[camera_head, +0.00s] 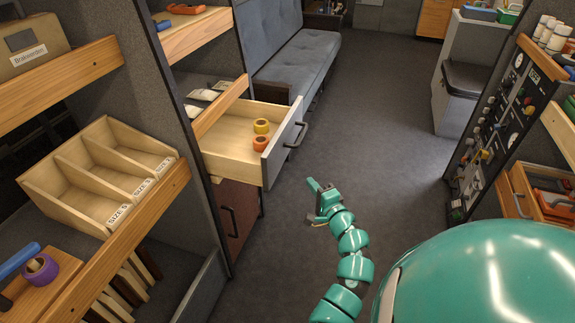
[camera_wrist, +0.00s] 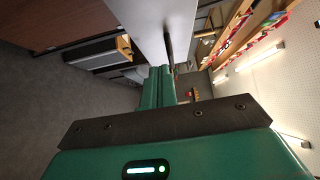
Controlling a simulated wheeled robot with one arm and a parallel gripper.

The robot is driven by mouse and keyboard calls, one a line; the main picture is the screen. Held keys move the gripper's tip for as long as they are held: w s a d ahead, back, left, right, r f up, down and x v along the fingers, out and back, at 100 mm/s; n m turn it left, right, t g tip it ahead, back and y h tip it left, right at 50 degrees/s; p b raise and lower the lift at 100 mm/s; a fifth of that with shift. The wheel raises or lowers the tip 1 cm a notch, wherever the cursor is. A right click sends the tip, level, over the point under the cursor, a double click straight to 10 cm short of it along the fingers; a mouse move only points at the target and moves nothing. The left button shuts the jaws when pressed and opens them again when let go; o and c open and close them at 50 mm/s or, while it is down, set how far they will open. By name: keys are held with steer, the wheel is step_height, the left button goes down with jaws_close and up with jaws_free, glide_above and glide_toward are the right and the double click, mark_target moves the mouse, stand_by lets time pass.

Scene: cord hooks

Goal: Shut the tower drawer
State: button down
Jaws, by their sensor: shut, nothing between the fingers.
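The tower drawer (camera_head: 228,145) stands pulled out of the tower at the left middle of the head view. Its grey front panel (camera_head: 282,143) carries a dark bar handle (camera_head: 295,134). A yellow tape roll (camera_head: 261,126) and an orange tape roll (camera_head: 261,143) lie inside it. My gripper (camera_head: 313,184) is shut and empty, in the aisle to the right of and below the handle in the picture, apparently clear of it. In the wrist view, my shut fingers (camera_wrist: 162,72) point toward the pale drawer front (camera_wrist: 144,24) and the dark handle (camera_wrist: 168,38).
A reddish-brown cabinet door (camera_head: 236,220) with a dark handle is below the drawer. A wooden divided bin (camera_head: 67,197) sits on the near left shelf. A blue bench (camera_head: 290,62) stands behind. The grey aisle floor (camera_head: 375,110) is clear.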

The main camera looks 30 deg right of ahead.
steer(key=w, duration=0.4)
steer(key=w+a+p, duration=0.1)
steer(key=w, duration=0.7)
steer(key=shift+w+a+p, duration=0.1)
steer(key=shift+a+p, duration=0.1)
steer(key=shift+p, duration=0.15)
steer(key=shift+w+a, duration=0.3)
steer(key=shift+w, duration=0.1)
